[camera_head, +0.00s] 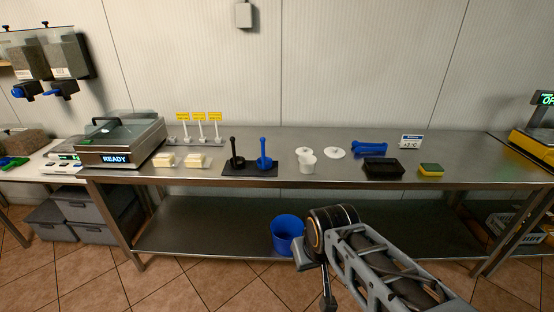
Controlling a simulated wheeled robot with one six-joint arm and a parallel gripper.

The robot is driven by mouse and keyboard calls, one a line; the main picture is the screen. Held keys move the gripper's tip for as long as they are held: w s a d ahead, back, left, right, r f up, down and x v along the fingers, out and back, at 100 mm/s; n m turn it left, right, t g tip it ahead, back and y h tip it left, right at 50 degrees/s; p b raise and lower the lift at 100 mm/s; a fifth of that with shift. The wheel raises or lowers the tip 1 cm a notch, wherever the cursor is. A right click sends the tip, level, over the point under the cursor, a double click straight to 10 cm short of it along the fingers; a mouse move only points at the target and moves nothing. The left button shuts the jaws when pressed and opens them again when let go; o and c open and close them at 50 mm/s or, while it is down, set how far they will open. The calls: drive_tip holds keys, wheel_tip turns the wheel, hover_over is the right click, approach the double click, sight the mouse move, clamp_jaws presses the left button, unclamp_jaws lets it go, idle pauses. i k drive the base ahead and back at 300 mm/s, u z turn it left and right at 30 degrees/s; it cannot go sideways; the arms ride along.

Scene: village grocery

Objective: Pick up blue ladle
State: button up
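The blue ladle (263,152) stands with its handle up at the right end of a flat black mat (249,170) on the steel counter. A black ladle (236,154) of similar shape stands beside it on the left, apart from it. My gripper (314,275) is low in front of the counter, below and to the right of the blue ladle and well away from it. It is partly hidden by my wrist and dark, so its opening does not show clearly. I see nothing held in it.
A white cup (307,163) and lids (334,152) stand right of the ladles; a black tray (382,168) and yellow-green sponge (431,170) are farther right. Two pale blocks (197,160) lie left. A blue bucket (287,233) is below. The counter's front edge lies between my gripper and the ladle.

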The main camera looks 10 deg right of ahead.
sight(264, 162)
drive_tip(key=z, duration=0.15)
drive_tip(key=i, duration=0.95)
drive_tip(key=u, duration=1.6)
